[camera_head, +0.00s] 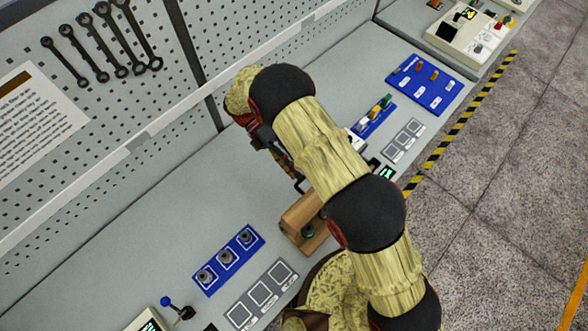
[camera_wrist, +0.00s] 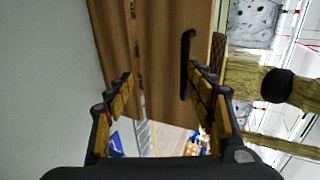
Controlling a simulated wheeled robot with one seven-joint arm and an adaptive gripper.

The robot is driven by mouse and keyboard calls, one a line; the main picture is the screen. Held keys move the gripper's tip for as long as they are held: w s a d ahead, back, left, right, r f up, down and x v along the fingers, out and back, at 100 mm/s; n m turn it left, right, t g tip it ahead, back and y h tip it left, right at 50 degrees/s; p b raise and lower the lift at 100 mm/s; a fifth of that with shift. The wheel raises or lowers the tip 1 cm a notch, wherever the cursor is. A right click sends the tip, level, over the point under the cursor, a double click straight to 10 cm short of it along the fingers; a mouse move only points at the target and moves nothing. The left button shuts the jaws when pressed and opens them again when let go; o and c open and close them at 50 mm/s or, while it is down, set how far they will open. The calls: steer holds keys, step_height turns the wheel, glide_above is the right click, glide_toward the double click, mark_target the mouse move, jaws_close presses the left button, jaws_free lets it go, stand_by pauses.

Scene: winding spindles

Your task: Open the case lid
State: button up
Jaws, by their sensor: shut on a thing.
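The wooden case (camera_head: 305,222) stands on the bench, partly behind my arm in the head view. A dark round part shows at its near side. In the wrist view a brown wood panel (camera_wrist: 158,45) of the case fills the middle, with a black bar handle (camera_wrist: 186,62) near its right edge. The fingers still look well apart, and the exact contact is unclear. In the head view my arm hides most of the gripper. How far the lid is raised cannot be told.
A blue plate with several round spindles (camera_head: 228,258) and a grey plate with square outlines (camera_head: 262,292) lie left of the case. Another blue plate (camera_head: 424,82) lies to the right. A pegboard wall with wrenches (camera_head: 100,42) stands behind the bench.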

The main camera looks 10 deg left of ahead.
steer(key=shift+s+f, duration=0.1)
steer(key=shift+f, duration=0.2)
steer(key=shift+c, duration=0.3)
steer(key=shift+w+a+r, duration=0.1)
steer(key=shift+w+a, duration=0.1)
steer(key=shift+a, duration=0.05)
steer(key=shift+c, duration=0.5)
steer(key=v, duration=1.1)
steer(key=shift+w+a+r, duration=0.15)
steer(key=shift+w+r, duration=0.1)
steer(key=shift+r, duration=0.1)
steer(key=shift+s, duration=0.1)
